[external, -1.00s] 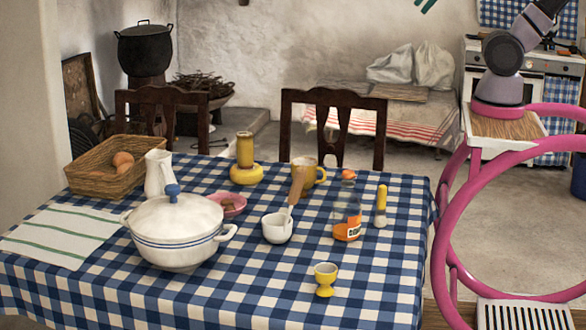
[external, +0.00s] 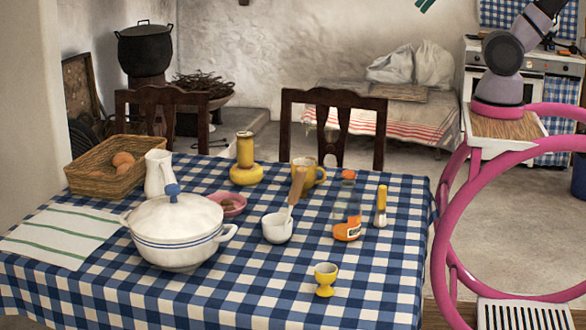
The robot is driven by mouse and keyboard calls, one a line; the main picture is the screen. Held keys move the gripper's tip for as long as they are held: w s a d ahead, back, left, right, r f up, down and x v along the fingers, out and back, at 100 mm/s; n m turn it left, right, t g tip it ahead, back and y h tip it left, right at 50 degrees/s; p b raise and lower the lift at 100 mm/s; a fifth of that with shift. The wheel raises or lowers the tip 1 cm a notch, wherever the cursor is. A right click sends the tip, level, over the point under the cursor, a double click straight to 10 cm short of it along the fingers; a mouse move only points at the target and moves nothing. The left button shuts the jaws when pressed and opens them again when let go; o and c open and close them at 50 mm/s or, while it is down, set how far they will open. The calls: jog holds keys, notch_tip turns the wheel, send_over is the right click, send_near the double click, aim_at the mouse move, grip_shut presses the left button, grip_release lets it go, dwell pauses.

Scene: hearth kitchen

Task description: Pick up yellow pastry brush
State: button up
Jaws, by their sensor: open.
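The yellow pastry brush (external: 381,206) stands upright near the right side of the checked table, with its yellow handle up and its pale bristle end down. It is just right of a clear bottle with orange contents (external: 347,230) and apart from it. My gripper (external: 422,6) shows only as two teal fingers at the top edge of the picture. They are apart and empty, high above the table and well clear of the brush. The rest of my gripper is out of the frame.
On the table (external: 268,300) stand a yellow egg cup (external: 325,280), a white mortar (external: 277,229) with a wooden-handled tool, a yellow mug (external: 309,171), a lidded white pot (external: 175,235) and a basket (external: 105,178). Chairs stand behind.

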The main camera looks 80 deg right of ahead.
aim_at(384, 186)
jog(key=a+f+m+g+y, duration=0.2)
jog(key=a+f+g+y, duration=1.3)
jog(key=a+f, duration=0.75)
jog(key=w+a+f+m+t+h, duration=0.1)
jog(key=a+f+m+t+h, duration=0.2)
jog(key=f+m+t, duration=0.85)
jog(key=w+a+f+m+t+h, duration=0.1)
jog(key=a+f+m+t+h, duration=0.1)
jog(key=f+m+t, duration=0.9)
jog(key=shift+n+g, duration=0.45)
jog(key=x, duration=0.5)
jog(key=shift+w+a+f, duration=0.25)
jog(key=shift+w+f, duration=0.05)
jog(key=shift+f, duration=0.1)
jog(key=shift+x, duration=2.65)
jog(key=shift+s+a+f, duration=0.15)
jog(key=shift+s+a, duration=0.05)
grip_shut()
